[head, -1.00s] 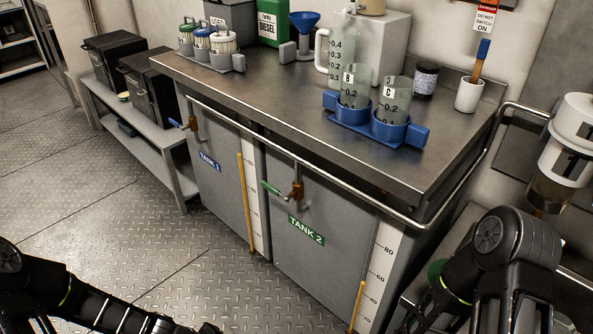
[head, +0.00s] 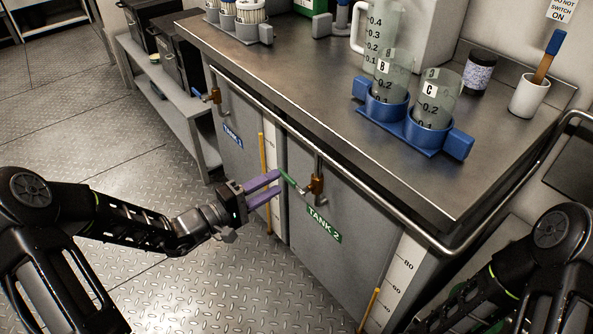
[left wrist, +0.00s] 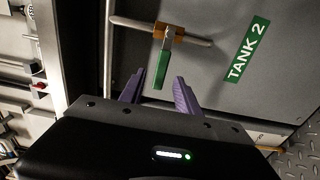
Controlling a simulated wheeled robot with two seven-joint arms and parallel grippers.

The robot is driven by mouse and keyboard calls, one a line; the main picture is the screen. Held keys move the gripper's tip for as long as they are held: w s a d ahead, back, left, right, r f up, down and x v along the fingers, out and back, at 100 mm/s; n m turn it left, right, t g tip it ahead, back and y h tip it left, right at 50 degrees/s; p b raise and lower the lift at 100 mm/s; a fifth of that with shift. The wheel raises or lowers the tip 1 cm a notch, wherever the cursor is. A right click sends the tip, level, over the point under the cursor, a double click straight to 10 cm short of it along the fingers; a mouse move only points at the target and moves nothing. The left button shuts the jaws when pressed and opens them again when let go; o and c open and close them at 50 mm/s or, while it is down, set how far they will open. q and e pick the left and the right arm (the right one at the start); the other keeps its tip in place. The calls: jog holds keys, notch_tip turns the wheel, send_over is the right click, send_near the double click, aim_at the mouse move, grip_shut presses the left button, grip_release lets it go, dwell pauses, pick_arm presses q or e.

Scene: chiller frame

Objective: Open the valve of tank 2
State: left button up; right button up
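The tank 2 valve has a brass body (head: 316,186) and a green lever handle (head: 289,180) pointing left, above the green TANK 2 label (head: 323,224). My left gripper (head: 279,188) is open, its two purple fingers reaching toward the handle's free end. In the left wrist view the green handle (left wrist: 161,70) lies ahead of and between the open fingers (left wrist: 158,92), with its tip near the level of the fingertips. I cannot tell whether they touch. My right arm shows at the lower right of the head view, but its gripper is out of view.
Tank 1's valve (head: 213,95) with a blue handle is farther left. A metal rail (head: 290,128) runs along the counter front above the valves. Blue holders (head: 408,133) with beakers B and C stand on the counter. A yellow rod (head: 264,165) stands left of tank 2.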

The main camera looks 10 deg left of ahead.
aim_at(284, 178)
pick_arm(q)
jog(key=b+x, duration=0.2)
jog(key=x, duration=0.5)
jog(key=shift+f, duration=0.1)
jog(key=shift+w+d, duration=0.3)
jog(key=shift+c, duration=0.2)
grip_shut()
dwell(1.1)
